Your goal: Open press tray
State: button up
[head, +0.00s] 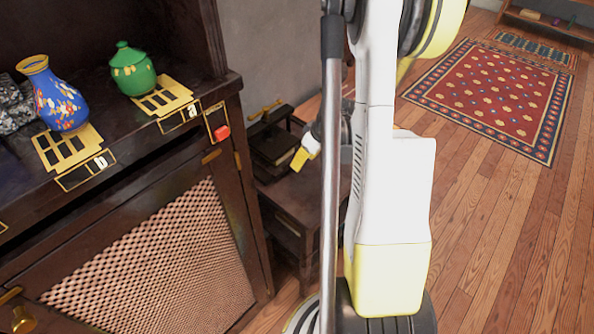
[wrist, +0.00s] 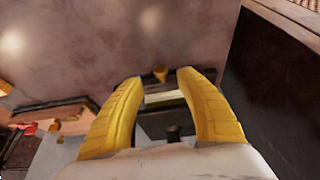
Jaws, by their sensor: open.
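What seems to be the press is a dark boxy object (head: 274,143) with a brass bar on top, standing on a small wooden table beside the cabinet in the head view. I cannot make out its tray clearly. My gripper (head: 302,157) is just right of it in the head view, partly hidden behind my arm. In the wrist view my gripper (wrist: 158,78) has its two yellow fingers spread apart with nothing held. A small brass knob (wrist: 160,74) and a dark object with a pale band (wrist: 164,98) show beyond and between the fingers; contact is not visible.
A dark cabinet (head: 150,235) with a mesh front stands at left. The grey wall is close behind the table. Open floor and a red rug (head: 500,90) lie at right.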

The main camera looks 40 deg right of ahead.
jog(key=b+x, duration=0.1)
jog(key=x, duration=0.4)
jog(key=shift+b, duration=0.3)
